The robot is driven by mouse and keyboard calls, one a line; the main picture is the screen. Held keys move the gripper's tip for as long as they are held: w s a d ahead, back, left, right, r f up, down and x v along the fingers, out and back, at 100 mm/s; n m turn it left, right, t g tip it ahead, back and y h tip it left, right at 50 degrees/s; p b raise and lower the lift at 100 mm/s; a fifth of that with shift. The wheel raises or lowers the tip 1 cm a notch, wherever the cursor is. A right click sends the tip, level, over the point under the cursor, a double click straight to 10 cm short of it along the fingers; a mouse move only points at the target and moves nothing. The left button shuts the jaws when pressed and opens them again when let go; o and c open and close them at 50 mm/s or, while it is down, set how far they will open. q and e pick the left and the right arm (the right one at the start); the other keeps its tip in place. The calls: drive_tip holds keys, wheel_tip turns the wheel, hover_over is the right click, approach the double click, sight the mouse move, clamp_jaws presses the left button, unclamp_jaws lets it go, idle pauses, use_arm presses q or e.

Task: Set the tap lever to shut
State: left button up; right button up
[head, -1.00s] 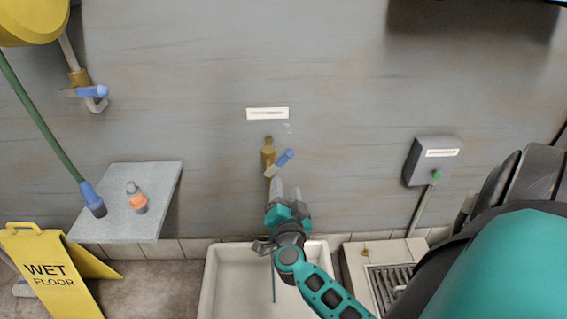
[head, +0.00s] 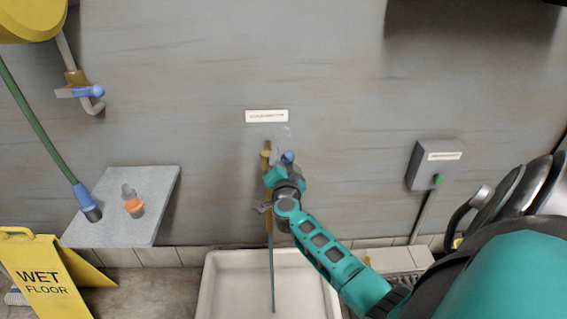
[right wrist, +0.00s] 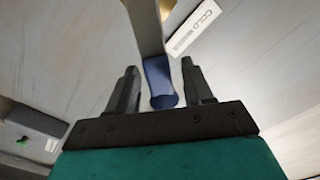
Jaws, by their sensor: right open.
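The brass tap (head: 267,150) is on the grey wall above the white basin, under a small white label. Its blue-ended lever (head: 288,156) shows just past my right gripper (head: 278,168), which hides much of the tap. In the right wrist view the lever's grey bar and blue tip (right wrist: 159,82) lie between the two dark fingers of my right gripper (right wrist: 160,85). The fingers are apart, with a gap on each side of the lever. A thin blue-green stream (head: 271,270) drops from the tap into the basin. My left gripper is not in view.
A white basin (head: 211,290) stands below the tap. A second blue-levered tap (head: 88,91) is at the upper left. A shelf (head: 165,190) holds an orange-and-grey bottle (head: 132,203). A yellow wet-floor sign (head: 45,275) stands at lower left. A grey switch box (head: 433,165) is at right.

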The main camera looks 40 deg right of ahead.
drive_tip(key=shift+c, duration=0.2)
clamp_jaws()
idle(0.4)
